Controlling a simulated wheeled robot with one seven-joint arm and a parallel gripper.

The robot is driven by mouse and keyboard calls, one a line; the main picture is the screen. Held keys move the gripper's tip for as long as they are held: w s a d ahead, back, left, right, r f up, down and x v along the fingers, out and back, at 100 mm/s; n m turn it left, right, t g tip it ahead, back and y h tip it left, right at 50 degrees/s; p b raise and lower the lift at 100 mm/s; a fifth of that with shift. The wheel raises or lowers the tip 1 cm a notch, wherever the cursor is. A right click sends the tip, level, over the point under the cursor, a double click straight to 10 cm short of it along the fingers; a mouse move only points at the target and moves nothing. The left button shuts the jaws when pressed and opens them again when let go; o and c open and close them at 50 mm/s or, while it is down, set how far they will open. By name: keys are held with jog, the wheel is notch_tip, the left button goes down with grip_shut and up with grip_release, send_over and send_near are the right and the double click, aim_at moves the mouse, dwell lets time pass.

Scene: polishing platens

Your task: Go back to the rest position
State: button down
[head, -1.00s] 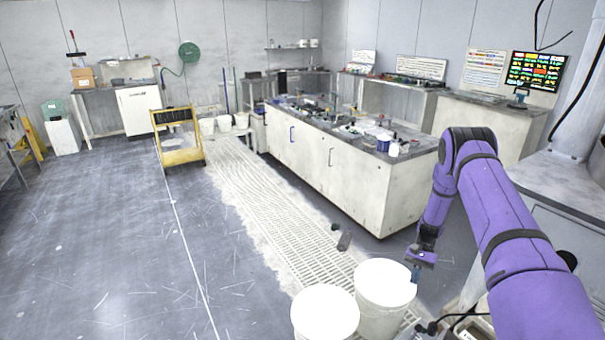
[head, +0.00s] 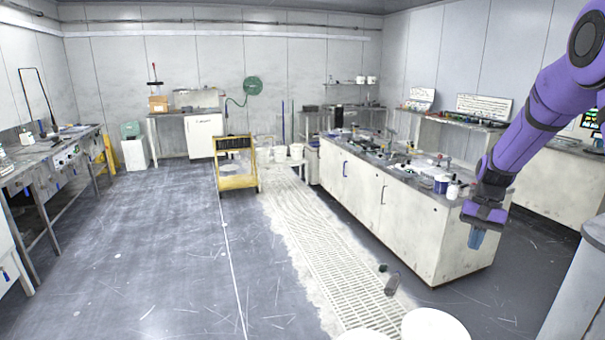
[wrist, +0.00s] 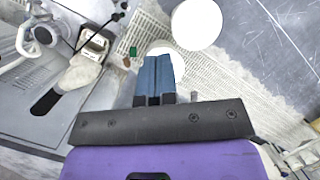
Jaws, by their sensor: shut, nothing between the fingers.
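My gripper (head: 477,238) hangs from my purple arm at the right of the head view, with its fingers pointing down. In the head view it overlaps the front end of the long white cabinet island. In the wrist view my gripper (wrist: 158,60) shows two blue fingers pressed together, shut with nothing between them. The fingers cover part of a white bucket on the floor below.
White buckets (head: 435,326) stand at the bottom edge of the head view. The island (head: 375,203) has a cluttered top. A yellow cart (head: 238,181) stands farther back. The dark floor (head: 160,260) at left is open. A grey cylinder (head: 392,284) lies by the grating.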

jog(key=s+a+r+n+t+h, duration=0.1)
jog(key=s+a+r+t, duration=0.1)
jog(key=s+a+r, duration=0.5)
jog(key=s+a+r+n+t+h, duration=0.1)
jog(key=s+r+n, duration=0.1)
jog(key=s+r, duration=0.6)
jog(key=s+a+r+n+t, duration=0.1)
jog(key=s+a+r+t, duration=0.1)
jog(key=s, duration=0.6)
jog(key=s+a+r+n+t, duration=0.1)
jog(key=s+r, duration=0.3)
jog(key=s, duration=0.5)
jog(key=shift+a+t+h, duration=0.3)
jog(key=shift+a+t, duration=0.4)
jog(key=shift+t, duration=0.2)
jog(key=shift+r, duration=0.1)
